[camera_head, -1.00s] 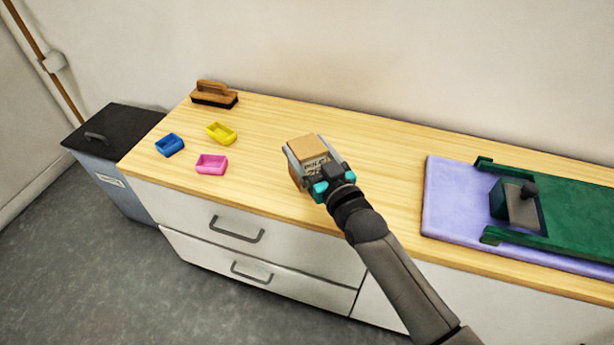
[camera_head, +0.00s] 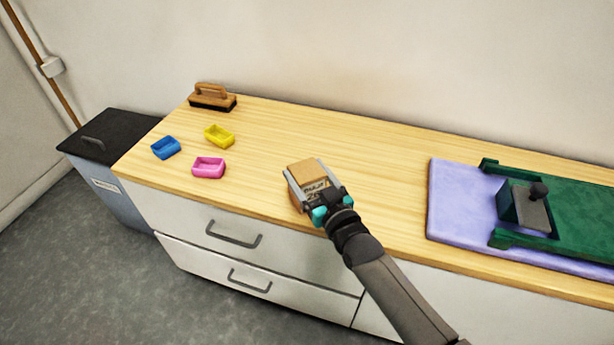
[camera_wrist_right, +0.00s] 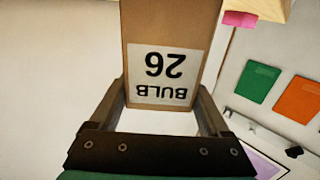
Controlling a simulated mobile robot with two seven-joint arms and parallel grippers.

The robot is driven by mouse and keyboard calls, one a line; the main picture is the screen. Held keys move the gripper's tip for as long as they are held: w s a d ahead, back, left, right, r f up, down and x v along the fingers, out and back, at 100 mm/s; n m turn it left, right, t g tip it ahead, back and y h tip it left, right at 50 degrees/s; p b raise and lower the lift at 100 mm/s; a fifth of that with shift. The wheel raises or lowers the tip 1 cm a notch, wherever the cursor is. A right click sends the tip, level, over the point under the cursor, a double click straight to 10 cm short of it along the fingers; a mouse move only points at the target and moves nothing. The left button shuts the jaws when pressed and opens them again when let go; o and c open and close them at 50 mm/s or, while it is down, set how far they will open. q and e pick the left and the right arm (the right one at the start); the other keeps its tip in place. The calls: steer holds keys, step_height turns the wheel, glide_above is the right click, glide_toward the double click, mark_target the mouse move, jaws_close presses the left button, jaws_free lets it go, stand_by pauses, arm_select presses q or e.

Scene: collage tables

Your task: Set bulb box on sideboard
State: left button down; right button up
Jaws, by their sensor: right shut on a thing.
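The bulb box (camera_head: 305,173) is a brown cardboard box with a white label. In the right wrist view the box (camera_wrist_right: 168,30) fills the upper middle, its label reading "BULB 26" upside down. My right gripper (camera_head: 308,188) is shut on the box, with one finger on each side of it; the fingers also show in the wrist view (camera_wrist_right: 165,112). The box is over the front part of the wooden-topped sideboard (camera_head: 290,135); I cannot tell whether it touches the top. My left gripper is not in view.
Blue (camera_head: 166,148), pink (camera_head: 208,168) and yellow (camera_head: 219,136) trays and a wooden brush (camera_head: 212,97) are on the left of the top. A purple mat (camera_head: 455,205) with a green fixture (camera_head: 580,205) lies at right. The top behind the box is clear.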

stand_by(0.3)
steer(key=shift+f, duration=0.15)
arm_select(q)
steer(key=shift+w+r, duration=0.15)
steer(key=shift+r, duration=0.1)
arm_select(e)
steer(key=o, duration=1.2)
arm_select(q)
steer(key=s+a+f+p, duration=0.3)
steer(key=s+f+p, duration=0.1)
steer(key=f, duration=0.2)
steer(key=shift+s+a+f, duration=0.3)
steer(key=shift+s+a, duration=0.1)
arm_select(e)
steer(key=shift+v, duration=6)
